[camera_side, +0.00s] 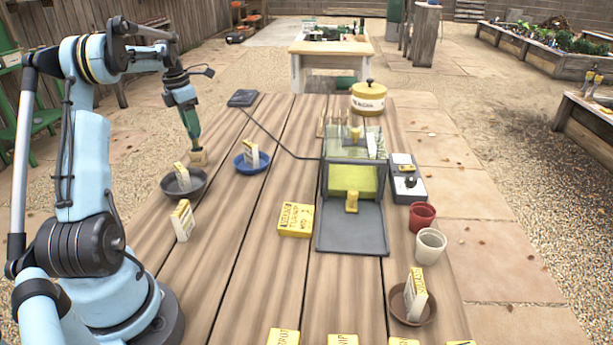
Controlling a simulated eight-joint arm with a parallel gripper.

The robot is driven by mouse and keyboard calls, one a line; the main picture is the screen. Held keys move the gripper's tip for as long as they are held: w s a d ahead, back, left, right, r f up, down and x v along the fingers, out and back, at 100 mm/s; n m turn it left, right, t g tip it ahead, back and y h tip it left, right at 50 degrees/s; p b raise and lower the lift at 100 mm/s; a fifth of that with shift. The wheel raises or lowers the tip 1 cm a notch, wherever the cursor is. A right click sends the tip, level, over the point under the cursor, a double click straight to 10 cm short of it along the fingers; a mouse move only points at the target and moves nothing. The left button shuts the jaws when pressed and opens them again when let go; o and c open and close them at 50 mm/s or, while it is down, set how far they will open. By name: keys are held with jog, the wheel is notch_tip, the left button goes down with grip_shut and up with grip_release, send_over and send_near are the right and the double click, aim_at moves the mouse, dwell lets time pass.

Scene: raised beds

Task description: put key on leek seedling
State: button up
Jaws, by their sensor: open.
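I cannot make out which thing is the key or which is the leek seedling; the lettering is too small to read surely. My gripper (195,149) is open, pointing down at the left of the table. A small tan block (198,159) is right at its fingertips; I cannot tell whether they touch it. Just in front is a dark bowl (197,194) with an upright label card (183,178). A blue bowl (240,166) to the right holds another card (251,155). A brown saucer (399,311) at front right holds a third card (416,294).
A clear-sided box (367,222) with a grey tray and yellow parts stands mid-table. A yellow labelled block (296,220) lies left of it. Red (421,217) and white (431,247) cups stand right. A yellow lidded tin (368,99) is behind. Left-centre planks have free room.

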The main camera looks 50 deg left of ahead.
jog(key=r, duration=0.5)
jog(key=s+r, duration=0.1)
jog(key=r, duration=0.1)
jog(key=shift+r, duration=0.25)
jog(key=w+d+r+m+t+y, duration=0.15)
jog(key=w+d+m, duration=0.25)
jog(key=d+m, duration=0.65)
jog(key=w+d+r+m+t, duration=0.1)
jog(key=w+d+r+m, duration=0.15)
jog(key=d+m, duration=0.85)
jog(key=s+d+f+m+t, duration=0.1)
jog(key=s+d+f+m, duration=0.1)
jog(key=d+m, duration=0.2)
jog(key=s+d+f+m+t+h, duration=0.1)
jog(key=d+m, duration=0.4)
jog(key=d, duration=0.5)
jog(key=s+d+f+m+t, duration=0.1)
jog(key=s+d+f+m, duration=0.2)
jog(key=d+f+m, duration=0.2)
jog(key=d, duration=0.2)
jog(key=shift+s+d+f, duration=0.25)
jog(key=shift+s+d, duration=0.1)
jog(key=shift+m+h, duration=0.25)
